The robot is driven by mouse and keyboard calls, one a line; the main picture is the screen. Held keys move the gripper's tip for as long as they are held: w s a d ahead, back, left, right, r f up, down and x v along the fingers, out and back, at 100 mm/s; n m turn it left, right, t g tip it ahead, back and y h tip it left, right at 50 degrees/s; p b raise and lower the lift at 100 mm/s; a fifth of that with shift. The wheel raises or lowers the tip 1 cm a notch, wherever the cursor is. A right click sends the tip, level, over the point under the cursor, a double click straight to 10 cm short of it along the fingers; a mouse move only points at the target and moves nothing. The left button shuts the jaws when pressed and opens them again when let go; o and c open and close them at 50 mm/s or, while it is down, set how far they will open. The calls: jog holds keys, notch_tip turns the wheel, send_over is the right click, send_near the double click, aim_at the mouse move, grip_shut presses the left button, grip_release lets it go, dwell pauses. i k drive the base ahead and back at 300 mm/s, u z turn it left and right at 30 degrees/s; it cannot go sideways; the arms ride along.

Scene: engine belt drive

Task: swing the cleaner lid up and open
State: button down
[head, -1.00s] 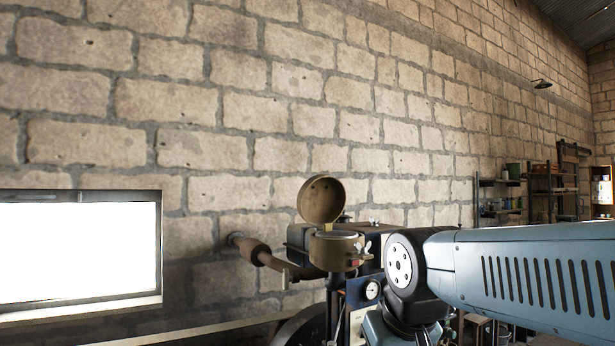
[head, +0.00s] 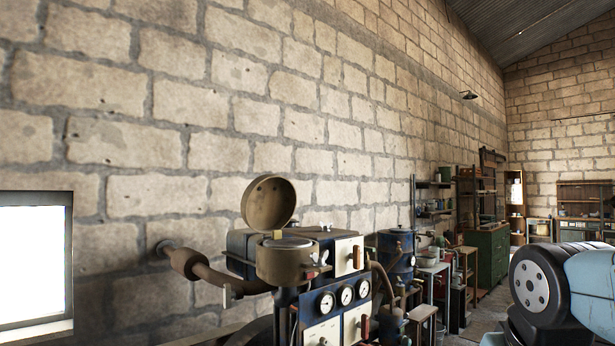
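The cleaner lid (head: 269,203) is a round, dull brass-coloured cover. It stands raised, tilted up above the cleaner bowl (head: 285,262), with its inner face showing. The bowl is a short brass-coloured cylinder with an open top and a pale rim. My blue-grey arm reaches in at the lower right, well apart from the lid. My gripper is outside the picture.
The engine's panel with round gauges (head: 345,295) stands below and right of the cleaner. A pipe (head: 205,272) runs left to the stone wall. Shelves (head: 433,200) and a green cabinet (head: 490,250) stand farther back on the right.

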aim_at(268, 204)
jog(key=u, duration=0.75)
jog(key=i, duration=0.15)
jog(key=z, duration=2.3)
jog(key=k, duration=0.5)
jog(key=z, duration=0.4)
jog(key=i, duration=1.15)
jog(key=u, duration=3.1)
